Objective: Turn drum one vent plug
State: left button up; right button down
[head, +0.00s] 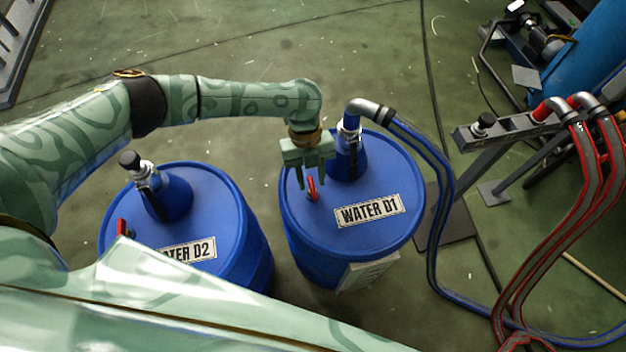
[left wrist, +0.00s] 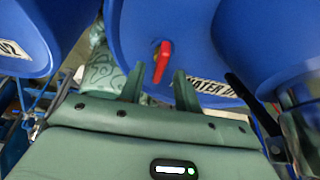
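The blue drum labelled WATER D1 (head: 385,170) stands upright in the middle of the head view. Its vent plug has a red handle (head: 312,190) on the drum top, left of the label. My left gripper (head: 312,184) is over the drum top, pointing down at the red handle. In the left wrist view the two fingers (left wrist: 160,88) are apart and empty. The red handle (left wrist: 161,60) shows just beyond the fingertips, roughly between them. Whether the fingertips reach beside it is hard to tell. My right gripper is not in view.
A hose with a metal elbow (head: 368,107) is fitted on drum D1 close beside the gripper. A second blue drum, WATER D2 (head: 215,205), stands to the left under my left arm. A metal stand (head: 500,133) and red hoses (head: 590,180) are at the right.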

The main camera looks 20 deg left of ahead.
pick_arm(q)
jog(key=shift+s+d+f, duration=0.1)
jog(key=shift+s+f, duration=0.1)
jog(key=shift+f, duration=0.5)
grip_shut()
